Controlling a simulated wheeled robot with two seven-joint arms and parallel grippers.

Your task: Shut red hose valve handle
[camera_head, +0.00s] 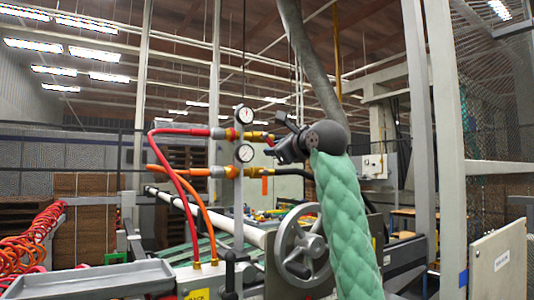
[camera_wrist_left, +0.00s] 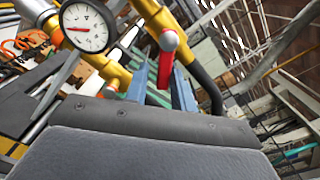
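The red hose valve handle (camera_head: 269,152) is a small red lever at the end of the upper brass valve, partly hidden by my gripper in the head view. My left gripper (camera_head: 277,138) is right beside it, at the end of a green-sleeved arm. In the left wrist view the red handle (camera_wrist_left: 166,62) hangs down between the two bluish fingers of my left gripper (camera_wrist_left: 161,82). The fingers are apart, with gaps visible beside the handle; contact cannot be told. The red hose (camera_head: 178,132) runs left from the valve. My right gripper is not in view.
Two round gauges, upper (camera_head: 244,115) and lower (camera_head: 245,153), stand beside the valves. An orange hose (camera_head: 185,171) and orange handle (camera_head: 264,186) are on the lower line. A grey handwheel (camera_head: 285,243) and a grey tray (camera_head: 92,280) are below.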

